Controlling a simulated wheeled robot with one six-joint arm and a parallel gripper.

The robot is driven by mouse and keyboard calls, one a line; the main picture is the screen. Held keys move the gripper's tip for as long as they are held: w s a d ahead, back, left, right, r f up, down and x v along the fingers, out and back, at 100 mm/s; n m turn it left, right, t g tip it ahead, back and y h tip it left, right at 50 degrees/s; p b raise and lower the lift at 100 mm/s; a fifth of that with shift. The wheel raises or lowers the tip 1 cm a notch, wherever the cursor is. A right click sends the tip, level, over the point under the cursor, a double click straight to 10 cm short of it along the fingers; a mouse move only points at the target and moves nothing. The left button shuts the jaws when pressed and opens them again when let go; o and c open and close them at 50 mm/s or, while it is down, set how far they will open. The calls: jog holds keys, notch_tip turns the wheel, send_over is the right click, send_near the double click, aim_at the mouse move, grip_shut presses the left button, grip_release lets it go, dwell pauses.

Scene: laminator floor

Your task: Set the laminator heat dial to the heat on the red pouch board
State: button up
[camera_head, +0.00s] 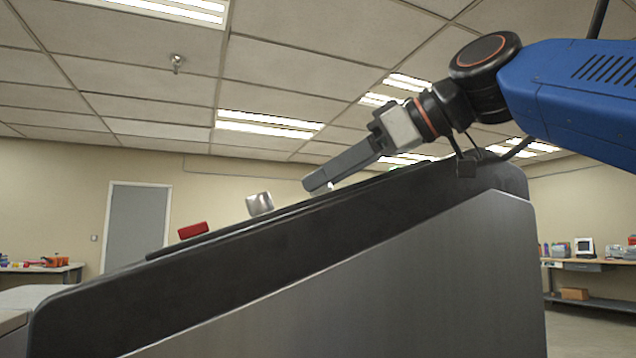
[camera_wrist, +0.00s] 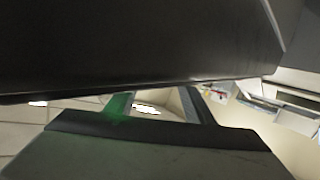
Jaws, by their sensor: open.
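The laminator (camera_head: 330,270) fills the lower half of the head view, seen from the side, with a dark sloped top and a grey metal flank. A silver knob (camera_head: 260,204), which may be the heat dial, stands up from the slope. Its markings are hidden at this angle. My gripper (camera_head: 318,186) is up the slope to the right of the knob, apart from it and close over the panel. In the wrist view my gripper (camera_wrist: 155,106) shows two separated fingers with nothing seen between them, and a green glow on the left one. I see no red pouch board.
A small red block or button (camera_head: 193,230) sits lower on the slope, left of the silver knob. The dark surface (camera_wrist: 130,45) fills the top of the wrist view, very near. A workbench (camera_head: 590,264) stands at far right, and a grey door (camera_head: 136,225) at back left.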

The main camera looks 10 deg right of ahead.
jog(key=shift+x, duration=1.45)
jog(key=shift+c, duration=0.3)
jog(key=c, duration=1)
